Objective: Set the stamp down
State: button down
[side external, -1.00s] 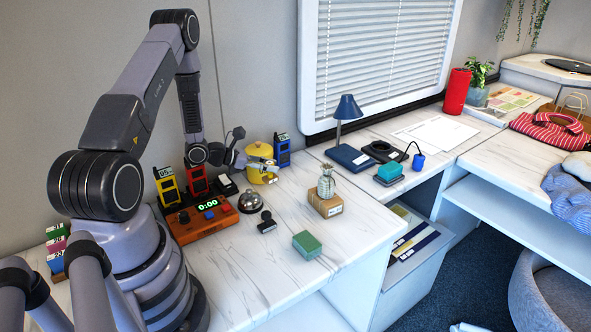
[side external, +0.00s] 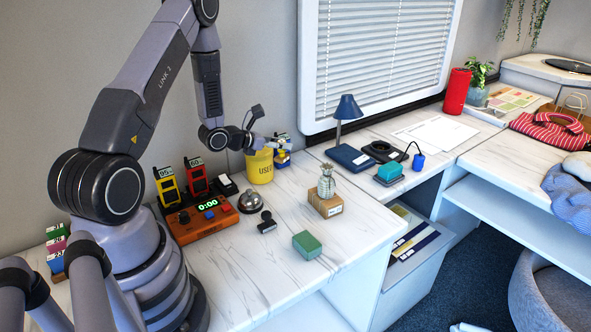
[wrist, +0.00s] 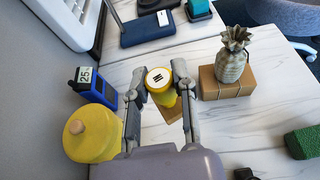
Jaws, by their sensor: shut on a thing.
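My gripper (wrist: 159,98) is shut on a small yellow cylinder (wrist: 157,78) with a white end bearing black marks. It is held above the table. In the side view my gripper (side external: 275,143) is high beside the yellow "USED" canister (side external: 260,168), in front of the blue device, and the held piece is hard to make out there. A small black knobbed piece (side external: 266,222), which looks like a stamp, stands on the table by the bell, apart from my gripper. I cannot tell whether the held cylinder is a stamp.
The lidded canister (wrist: 92,134) and blue device (wrist: 95,86) are left of my gripper in the wrist view. A pineapple figure (side external: 326,183) stands on a brown box (side external: 325,204). A green block (side external: 307,245), bell (side external: 250,203) and orange timer (side external: 202,220) are nearer; the front tabletop is clear.

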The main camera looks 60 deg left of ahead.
jog(key=w+a+f, duration=0.1)
jog(key=w+f, duration=0.2)
jog(key=w, duration=0.1)
jog(key=w+a+f, duration=0.2)
jog(key=w+f, duration=0.1)
jog(key=w, duration=0.1)
jog(key=w+a+f, duration=0.2)
jog(key=w, duration=0.2)
jog(key=shift+w+a+f, duration=0.25)
jog(key=shift+w+f, duration=0.3)
jog(key=shift+f, duration=0.1)
jog(key=shift+w+a+f, duration=0.1)
jog(key=shift+f, duration=0.8)
jog(key=shift+w+a+f, duration=0.1)
jog(key=shift+f, duration=0.75)
jog(key=shift+f, duration=0.15)
jog(key=c, duration=0.9)
grip_release()
